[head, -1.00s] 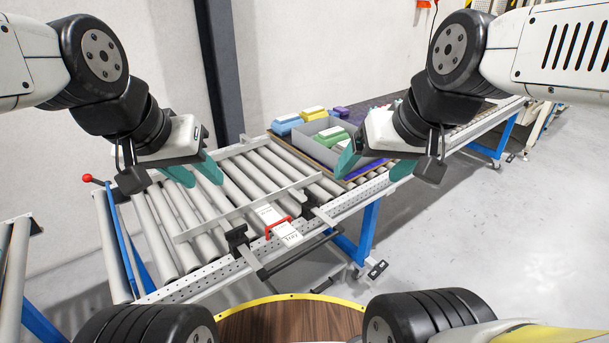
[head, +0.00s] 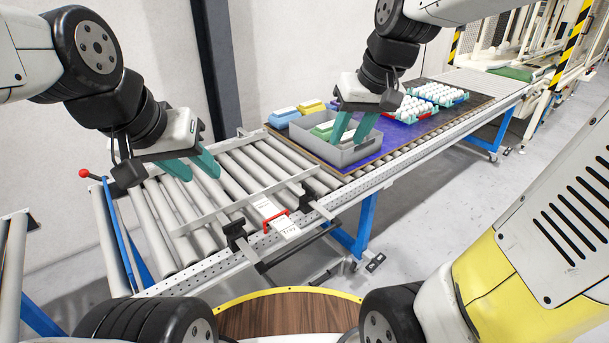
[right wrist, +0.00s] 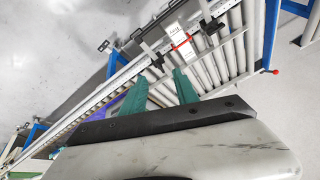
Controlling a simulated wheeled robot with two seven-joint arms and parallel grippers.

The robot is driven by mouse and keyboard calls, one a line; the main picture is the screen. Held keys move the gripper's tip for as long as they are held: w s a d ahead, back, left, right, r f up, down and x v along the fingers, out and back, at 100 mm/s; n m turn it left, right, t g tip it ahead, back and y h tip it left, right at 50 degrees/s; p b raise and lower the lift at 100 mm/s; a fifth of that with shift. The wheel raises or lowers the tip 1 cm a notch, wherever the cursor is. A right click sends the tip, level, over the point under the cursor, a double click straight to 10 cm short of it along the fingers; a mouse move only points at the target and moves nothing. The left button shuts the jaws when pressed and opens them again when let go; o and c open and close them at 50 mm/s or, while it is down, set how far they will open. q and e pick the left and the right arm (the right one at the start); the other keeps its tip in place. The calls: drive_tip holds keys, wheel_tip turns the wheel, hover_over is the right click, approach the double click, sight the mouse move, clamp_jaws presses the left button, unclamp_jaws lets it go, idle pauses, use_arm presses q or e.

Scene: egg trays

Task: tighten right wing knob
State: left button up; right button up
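Two dark clamp-like fittings sit on the near rail of the roller conveyor. The right one (head: 316,206), where the right wing knob would be, is small and its wings cannot be made out. The left one (head: 236,232) stands nearer to me. My right gripper (head: 354,136) is open and empty, pointing down in front of the grey bin, above and to the right of the right fitting. Its spread teal fingers (right wrist: 160,90) also show in the right wrist view. My left gripper (head: 196,170) is open and empty over the rollers at left.
A grey bin (head: 358,156) with a green carton (head: 322,130) stands on a board on the conveyor. Egg trays (head: 440,93) lie farther right. A labelled card with a red handle (head: 277,219) lies between the fittings. A crossbar (head: 208,217) spans the rollers.

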drive_tip(key=w+a+f+n+g, duration=0.25)
drive_tip(key=w+f, duration=0.55)
drive_tip(key=w, duration=0.4)
drive_tip(key=n+g+h, duration=0.1)
drive_tip(key=g+h, duration=0.1)
hover_over(308, 186)
drive_tip(key=shift+t, duration=0.25)
wheel_tip(308, 186, down, 13)
drive_tip(key=shift+d+r, duration=0.1)
drive_tip(key=shift+f, duration=4)
drive_tip(key=shift+w, duration=0.1)
clamp_jaws()
